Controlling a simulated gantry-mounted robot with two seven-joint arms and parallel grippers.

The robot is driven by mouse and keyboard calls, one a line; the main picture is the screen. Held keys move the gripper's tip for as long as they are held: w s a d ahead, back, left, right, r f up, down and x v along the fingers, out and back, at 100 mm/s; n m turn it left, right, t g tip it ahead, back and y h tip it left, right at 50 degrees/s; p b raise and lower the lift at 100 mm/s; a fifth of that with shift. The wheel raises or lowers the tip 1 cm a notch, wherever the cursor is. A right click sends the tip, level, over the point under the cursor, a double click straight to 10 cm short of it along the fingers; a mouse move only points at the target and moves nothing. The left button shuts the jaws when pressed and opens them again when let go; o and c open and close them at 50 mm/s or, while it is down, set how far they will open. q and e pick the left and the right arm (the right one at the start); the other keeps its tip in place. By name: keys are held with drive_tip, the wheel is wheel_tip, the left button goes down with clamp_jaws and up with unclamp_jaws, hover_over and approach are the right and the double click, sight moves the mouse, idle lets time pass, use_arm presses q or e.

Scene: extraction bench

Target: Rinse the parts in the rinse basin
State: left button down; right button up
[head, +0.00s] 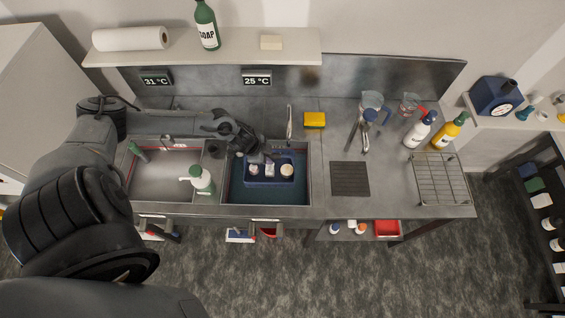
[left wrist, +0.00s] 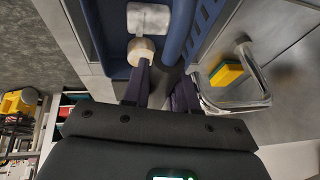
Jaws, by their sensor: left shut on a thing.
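The right-hand sink basin (head: 240,191), under the 25 °C display, has a dark teal bottom or water. A blue basket (head: 263,183) with several small pale parts is inside its outline, towards the back. I cannot tell how deep it sits. A cream round part (head: 287,170) lies at its right. In the left wrist view a cream cylinder (left wrist: 140,50) and a grey-white part (left wrist: 148,18) lie in the basket (left wrist: 112,35). My left gripper (head: 262,157) reaches in from the left and is shut on the basket's back side; its fingers (left wrist: 160,92) hide the grip. My right gripper is not in view.
A tap (head: 289,122) stands behind the basin, with a yellow sponge (head: 314,120) to its right. The left basin (head: 160,180) has a green-and-white bottle (head: 202,180) by its right edge. A dark ribbed mat (head: 350,179) and wire rack (head: 441,180) lie further right.

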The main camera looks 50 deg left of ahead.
use_arm(q)
drive_tip(key=shift+a+r, duration=0.15)
drive_tip(key=shift+a, duration=0.95)
wheel_tip(320, 180, down, 8)
drive_tip(key=b, duration=0.8)
drive_tip(key=shift+a+r, duration=0.1)
drive_tip(key=shift+r, duration=0.05)
wheel_tip(320, 180, down, 13)
drive_tip(key=b, duration=1.5)
drive_tip(key=shift+f, duration=0.2)
drive_tip(key=shift+r, duration=0.1)
